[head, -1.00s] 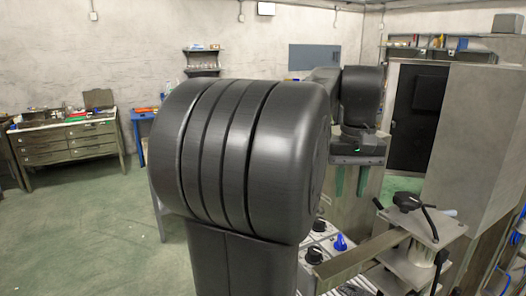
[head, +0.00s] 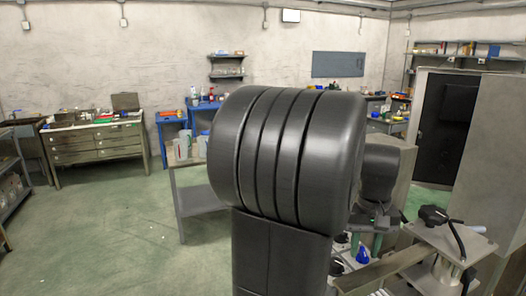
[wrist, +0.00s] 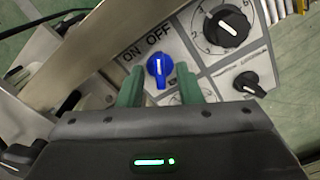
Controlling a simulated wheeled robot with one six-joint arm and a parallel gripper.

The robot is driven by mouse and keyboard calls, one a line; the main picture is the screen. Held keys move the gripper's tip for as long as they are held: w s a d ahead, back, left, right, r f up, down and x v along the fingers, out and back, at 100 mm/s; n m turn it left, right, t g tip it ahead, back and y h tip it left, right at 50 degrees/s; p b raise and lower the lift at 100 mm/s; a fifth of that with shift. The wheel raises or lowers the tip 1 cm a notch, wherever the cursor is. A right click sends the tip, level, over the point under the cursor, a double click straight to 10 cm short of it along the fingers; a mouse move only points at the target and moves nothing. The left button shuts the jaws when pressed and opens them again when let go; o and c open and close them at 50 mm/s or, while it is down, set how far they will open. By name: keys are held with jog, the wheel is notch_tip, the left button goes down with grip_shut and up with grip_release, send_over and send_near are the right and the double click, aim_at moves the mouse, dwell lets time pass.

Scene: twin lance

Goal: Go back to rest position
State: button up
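My gripper (wrist: 160,90) is open and empty in the wrist view, its two green fingers apart. Past the fingertips is a blue knob (wrist: 159,68) on a light control panel (wrist: 190,48), beside the words ON and OFF. The knob shows in the gap between the fingers; I cannot tell how far off it is. In the head view, my gripper (head: 366,244) is low over the panel, partly hidden behind my large dark arm link. The blue knob (head: 362,256) shows just below it.
Black knobs (wrist: 228,27) sit on the same panel. A metal bar (head: 385,266) and a clamp-like fixture (head: 440,235) stand close at the right. A grey cabinet (head: 490,150) rises behind. A table (head: 200,197) stands left of my arm. Green floor (head: 120,230) is open at left.

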notch_tip(320, 180, up, 13)
notch_tip(320, 180, down, 13)
jog(key=shift+r, duration=0.15)
jog(key=shift+f, duration=0.25)
jog(key=n+b, duration=0.2)
jog(key=n, duration=0.4)
jog(key=shift+b, duration=0.3)
jog(key=n+b, duration=0.3)
jog(key=n, duration=0.3)
notch_tip(320, 180, up, 8)
jog(key=shift+f, duration=0.1)
dwell(0.4)
jog(key=shift+a, duration=0.1)
